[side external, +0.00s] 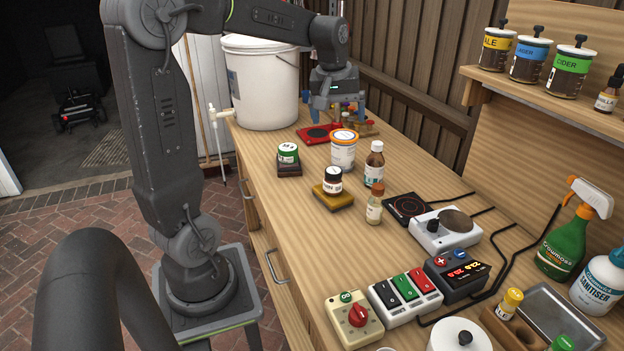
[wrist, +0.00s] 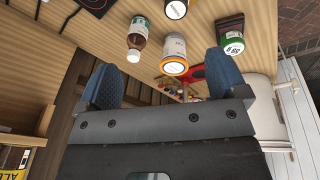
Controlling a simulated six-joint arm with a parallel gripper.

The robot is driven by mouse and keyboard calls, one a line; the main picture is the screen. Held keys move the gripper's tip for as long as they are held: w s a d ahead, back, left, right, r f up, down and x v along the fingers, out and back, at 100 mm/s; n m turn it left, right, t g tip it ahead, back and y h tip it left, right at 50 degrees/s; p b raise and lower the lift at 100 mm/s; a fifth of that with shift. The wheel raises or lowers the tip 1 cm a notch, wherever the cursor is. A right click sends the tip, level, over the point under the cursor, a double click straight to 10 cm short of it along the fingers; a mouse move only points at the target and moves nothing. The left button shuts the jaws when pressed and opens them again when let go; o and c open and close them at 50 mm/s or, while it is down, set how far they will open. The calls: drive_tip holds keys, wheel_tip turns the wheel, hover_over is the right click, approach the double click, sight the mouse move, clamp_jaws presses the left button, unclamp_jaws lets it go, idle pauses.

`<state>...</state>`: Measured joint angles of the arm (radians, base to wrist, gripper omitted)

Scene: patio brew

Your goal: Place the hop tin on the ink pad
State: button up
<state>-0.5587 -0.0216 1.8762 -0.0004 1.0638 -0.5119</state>
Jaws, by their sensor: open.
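A small green tin with a white lid (side external: 288,153), which looks like the hop tin, stands upright on a dark block (side external: 289,170). In the wrist view the green tin (wrist: 233,45) is just beyond the right finger. A red, flat, open item with a dark middle (side external: 318,134), which looks like the ink pad, lies on the bench behind the tin and to its right. The red item is partly hidden in the wrist view (wrist: 196,72). My gripper (side external: 338,108) is open and empty, with blue fingers, above the bench near the red item.
A white tub with an orange rim (side external: 343,152) stands close in front of the gripper. A jar on a wooden block (side external: 333,200), a brown bottle (side external: 374,168) and a small bottle (side external: 374,208) stand nearer. A large white bucket (side external: 262,85) and several coloured pieces (side external: 350,108) are behind.

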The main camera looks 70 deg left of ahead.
drive_tip(key=s+d+f+m+t, duration=0.1)
drive_tip(key=s+d+m, duration=0.5)
drive_tip(key=d, duration=0.4)
drive_tip(key=s+d+m+t+h, duration=0.1)
drive_tip(key=s+d+m+t, duration=0.1)
drive_tip(key=s+d+m, duration=0.4)
drive_tip(key=s+d, duration=0.2)
drive_tip(key=d, duration=0.2)
drive_tip(key=shift+d+f, duration=0.3)
drive_tip(key=shift+f, duration=0.1)
